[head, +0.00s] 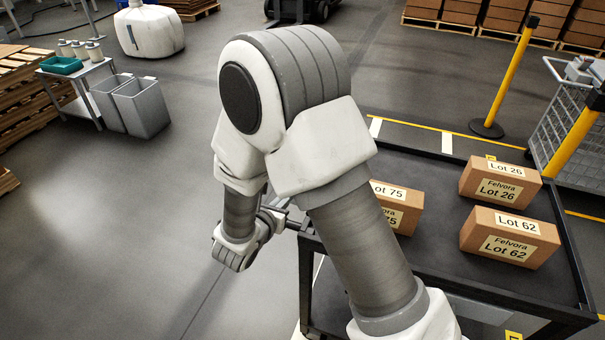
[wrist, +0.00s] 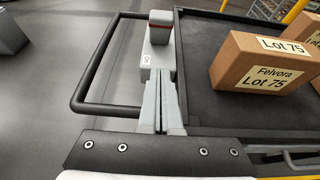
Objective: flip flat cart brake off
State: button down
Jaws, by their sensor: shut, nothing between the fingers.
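The flat cart is a dark, rimmed platform (head: 440,262) on the right of the head view. In the wrist view its black push handle (wrist: 91,75) loops out to the left. A grey brake housing (wrist: 150,62) with a small white label sits at the cart's edge by the handle. A grey lever with a red band (wrist: 161,18) stands at its far end. My gripper (wrist: 161,75) is shut and empty, its fingertips over or against the near part of the housing; contact is unclear. In the head view my arm hides the brake.
Cartons marked Lot 75 (wrist: 262,65), Lot 26 (head: 500,185) and Lot 62 (head: 508,238) stand on the cart. Yellow posts (head: 512,75) and a wire cage cart (head: 575,125) are beyond it. Grey bins (head: 140,105) stand at left. The floor left of the cart is clear.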

jog(key=x, duration=0.4)
jog(key=r+x, duration=0.1)
jog(key=x, duration=0.6)
jog(key=shift+w+d+r, duration=0.25)
jog(key=shift+w+d, duration=0.1)
jog(key=shift+w, duration=0.3)
jog(key=shift+w+d+r, duration=0.25)
jog(key=shift+w, duration=0.4)
jog(key=shift+r, duration=0.1)
